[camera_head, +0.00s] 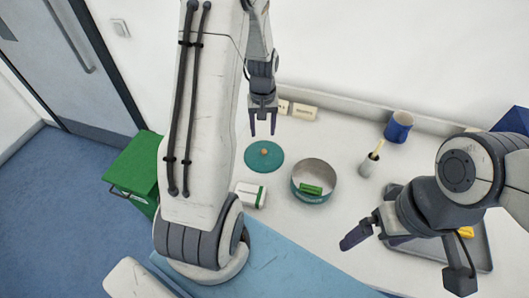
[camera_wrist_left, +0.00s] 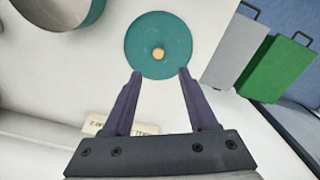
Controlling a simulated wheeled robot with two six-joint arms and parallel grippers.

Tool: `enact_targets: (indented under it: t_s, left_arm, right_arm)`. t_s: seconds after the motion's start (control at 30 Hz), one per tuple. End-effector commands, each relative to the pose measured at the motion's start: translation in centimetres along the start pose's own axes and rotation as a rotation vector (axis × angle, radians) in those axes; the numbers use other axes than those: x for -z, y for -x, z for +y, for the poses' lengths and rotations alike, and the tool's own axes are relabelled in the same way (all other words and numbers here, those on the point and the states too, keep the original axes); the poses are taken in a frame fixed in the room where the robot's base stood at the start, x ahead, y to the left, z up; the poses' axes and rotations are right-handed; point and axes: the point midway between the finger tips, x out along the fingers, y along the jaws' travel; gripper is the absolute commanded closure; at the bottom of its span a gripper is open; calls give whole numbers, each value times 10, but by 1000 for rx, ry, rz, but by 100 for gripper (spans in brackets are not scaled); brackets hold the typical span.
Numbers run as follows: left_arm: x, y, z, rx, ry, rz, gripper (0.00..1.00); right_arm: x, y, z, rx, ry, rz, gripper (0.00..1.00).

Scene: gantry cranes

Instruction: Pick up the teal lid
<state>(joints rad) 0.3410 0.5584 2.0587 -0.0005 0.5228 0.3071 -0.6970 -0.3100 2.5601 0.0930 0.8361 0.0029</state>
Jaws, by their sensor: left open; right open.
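The teal lid (camera_head: 264,157) is a flat round disc with a small tan knob, lying on the white table left of a teal-sided pot. It also shows in the left wrist view (camera_wrist_left: 158,60), just beyond my fingertips. My left gripper (camera_head: 263,130) is open and empty, fingers pointing down above the lid's far side. In the left wrist view my left gripper (camera_wrist_left: 157,72) has its fingers spread to either side of the knob's line. My right gripper (camera_head: 367,235) is open, over the table at the right.
A white and green box (camera_head: 250,195) lies in front of the lid. Small label blocks (camera_head: 304,112) stand behind. A green bin (camera_head: 133,165) is left of the table.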

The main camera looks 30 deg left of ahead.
Motion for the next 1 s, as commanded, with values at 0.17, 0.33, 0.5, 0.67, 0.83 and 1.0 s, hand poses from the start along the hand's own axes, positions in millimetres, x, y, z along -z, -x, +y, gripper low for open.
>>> enact_targets:
  t_s: [0.17, 0.33, 0.5, 0.67, 0.83, 1.0]
  left_arm:
    - [-2, -28, -1, 2, 1, -6, 42]
    - [-2, -40, 0, 1, 0, -3, 42]
    - [-3, -54, 1, 2, -1, -6, 42]
    - [-3, -76, 3, 2, -1, -6, 42]
    - [-3, -90, 3, 1, -1, -3, 42]
    - [-2, -92, 3, 0, -1, -1, 42]
  right_arm:
    - [0, 8, 0, 0, 0, 0, 0]
    - [0, 10, -1, 0, 1, 0, 0]
    - [1, 22, -2, 0, 2, 0, 0]
    - [2, 31, -2, 0, 4, 0, 0]
    - [2, 34, -2, 0, 5, 0, 0]
    - [2, 34, -2, 0, 5, 0, 0]
